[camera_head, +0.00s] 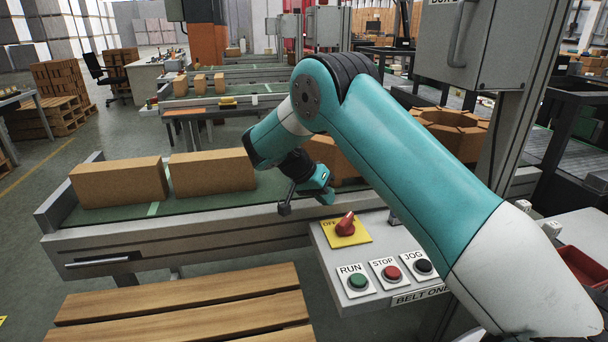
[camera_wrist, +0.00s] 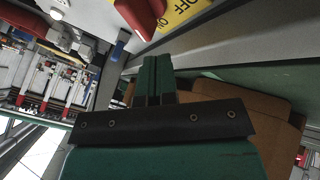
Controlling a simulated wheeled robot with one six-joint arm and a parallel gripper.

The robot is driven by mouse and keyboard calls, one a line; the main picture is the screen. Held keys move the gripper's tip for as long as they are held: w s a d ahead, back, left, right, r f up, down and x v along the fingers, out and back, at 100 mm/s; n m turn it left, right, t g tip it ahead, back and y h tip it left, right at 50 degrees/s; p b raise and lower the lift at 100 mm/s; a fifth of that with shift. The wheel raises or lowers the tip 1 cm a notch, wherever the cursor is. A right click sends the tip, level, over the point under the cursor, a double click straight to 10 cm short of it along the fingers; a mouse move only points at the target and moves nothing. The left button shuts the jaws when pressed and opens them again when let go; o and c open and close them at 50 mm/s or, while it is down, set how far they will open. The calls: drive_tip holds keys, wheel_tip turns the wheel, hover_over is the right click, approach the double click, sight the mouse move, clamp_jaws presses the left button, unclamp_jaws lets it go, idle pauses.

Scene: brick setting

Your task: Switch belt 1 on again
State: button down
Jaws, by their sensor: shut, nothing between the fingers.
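The belt one panel (camera_head: 385,285) stands at the front edge of the belt. Its red rotary switch (camera_head: 346,226) sits on a yellow plate (camera_head: 347,240) where OFF can be read. In the wrist view the red knob (camera_wrist: 143,14) and the yellow plate (camera_wrist: 182,14), with OFF and ON, show at the top edge. I cannot tell which mark the knob points to. Green RUN (camera_head: 358,281), red STOP (camera_head: 391,272) and black JOG (camera_head: 423,266) buttons sit below. My gripper (camera_head: 325,195) is shut and empty, apart from the switch, behind it near the belt edge.
Brown boxes (camera_head: 120,182) stand on the green belt (camera_head: 155,210), some partly behind my arm. A grey cabinet (camera_head: 487,45) stands at the back right. A slatted wooden surface (camera_head: 185,305) lies at the front left, and a red bin (camera_head: 583,268) is at the right.

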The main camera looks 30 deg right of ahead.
drive_tip(key=p+v, duration=0.4)
drive_tip(key=v, duration=0.8)
drive_tip(key=s+a+r+n+t+y, duration=0.35)
drive_tip(key=s+r+n, duration=0.25)
drive_tip(key=r+n, duration=0.3)
drive_tip(key=s+a+n+y, duration=0.2)
drive_tip(key=s+a+n, duration=0.1)
drive_tip(key=s, duration=0.6)
drive_tip(key=s+a+r+n+g+y, duration=0.1)
drive_tip(key=s+a+n+y, duration=0.2)
drive_tip(key=s, duration=0.7)
drive_tip(key=s+a+n+y, duration=0.3)
drive_tip(key=s+a+n, duration=0.1)
drive_tip(key=s, duration=0.6)
drive_tip(key=shift+a+r, duration=0.2)
drive_tip(key=shift+a, duration=0.2)
